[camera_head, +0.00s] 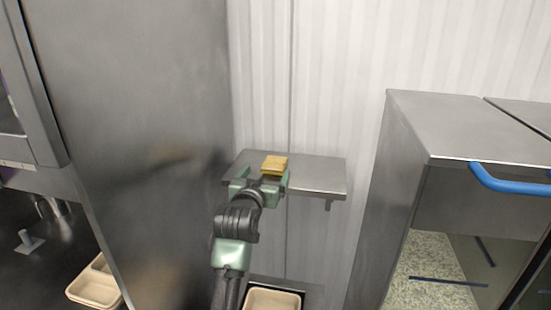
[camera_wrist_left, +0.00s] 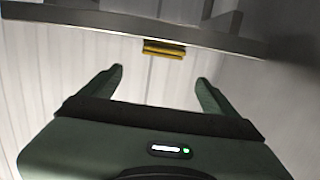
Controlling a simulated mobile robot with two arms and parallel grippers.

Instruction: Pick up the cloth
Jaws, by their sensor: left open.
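A small folded yellow cloth (camera_head: 274,163) is at a narrow steel shelf (camera_head: 318,175) on the back wall. My left gripper (camera_head: 263,180) is at the shelf's front edge, with its green fingers open and the cloth close ahead of the gap. In the left wrist view the cloth (camera_wrist_left: 164,49) shows by the shelf edge (camera_wrist_left: 110,22), beyond the open, empty fingers (camera_wrist_left: 159,78) and roughly centred between them. I see clear space between the fingertips and the cloth there. My right gripper is in neither view.
A tall steel panel (camera_head: 150,120) stands close on the left, and a steel cabinet (camera_head: 450,125) with a blue handle (camera_head: 510,184) on the right. A beige tray (camera_head: 272,300) sits below the shelf. Another tray (camera_head: 95,285) is at lower left.

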